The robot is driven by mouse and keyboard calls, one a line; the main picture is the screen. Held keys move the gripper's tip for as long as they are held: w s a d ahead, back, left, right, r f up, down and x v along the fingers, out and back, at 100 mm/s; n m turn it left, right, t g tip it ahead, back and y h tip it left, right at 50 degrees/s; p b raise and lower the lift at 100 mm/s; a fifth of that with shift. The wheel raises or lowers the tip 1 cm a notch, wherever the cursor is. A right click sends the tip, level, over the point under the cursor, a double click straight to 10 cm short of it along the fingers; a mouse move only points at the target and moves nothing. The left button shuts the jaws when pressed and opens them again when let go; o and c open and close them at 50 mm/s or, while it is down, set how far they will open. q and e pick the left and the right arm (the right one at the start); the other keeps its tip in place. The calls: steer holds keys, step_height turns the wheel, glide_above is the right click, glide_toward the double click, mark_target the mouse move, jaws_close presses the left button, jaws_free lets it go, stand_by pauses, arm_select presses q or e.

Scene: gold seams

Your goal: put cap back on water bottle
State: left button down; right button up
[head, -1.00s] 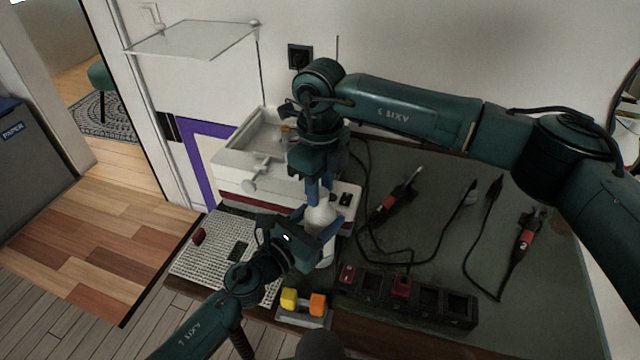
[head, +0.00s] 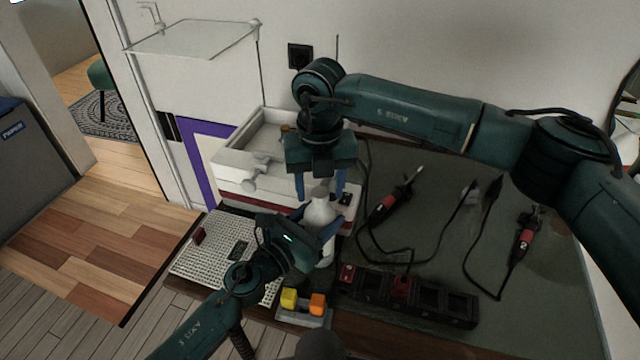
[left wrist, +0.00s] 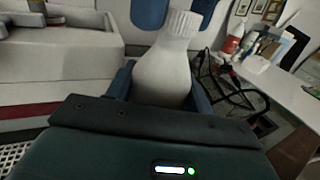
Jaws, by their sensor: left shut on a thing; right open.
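A white bottle (head: 319,213) stands upright at the front of the workbench; it also shows in the left wrist view (left wrist: 163,72). A white ribbed cap (left wrist: 183,22) sits on top of its neck and looks about straight. My left gripper (head: 318,228) is shut around the bottle's body, with a blue finger on each side in the left wrist view. My right gripper (head: 320,188) points down from above. Its blue fingers are spread, one on each side of the bottle's top, apart from the cap.
A white machine with an open tray (head: 235,160) stands behind the bottle. A perforated board (head: 205,262) lies left, a block with yellow and orange parts (head: 304,312) in front. A black rack (head: 440,308) and cabled red-black tools (head: 383,207) lie right.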

steer(key=shift+r, duration=0.1)
steer(key=shift+r, duration=2.2)
steer(key=shift+c, duration=0.2)
steer(key=n, duration=0.2)
steer(key=r+n, duration=0.1)
steer(key=n, duration=0.2)
steer(key=shift+n, duration=0.3)
steer(key=n, duration=0.4)
steer(key=shift+r, duration=0.35)
steer(key=n, duration=0.3)
steer(key=r+n, duration=0.1)
steer(key=n, duration=0.2)
steer(key=shift+n, duration=0.4)
steer(key=n, duration=0.5)
steer(key=shift+r, duration=0.4)
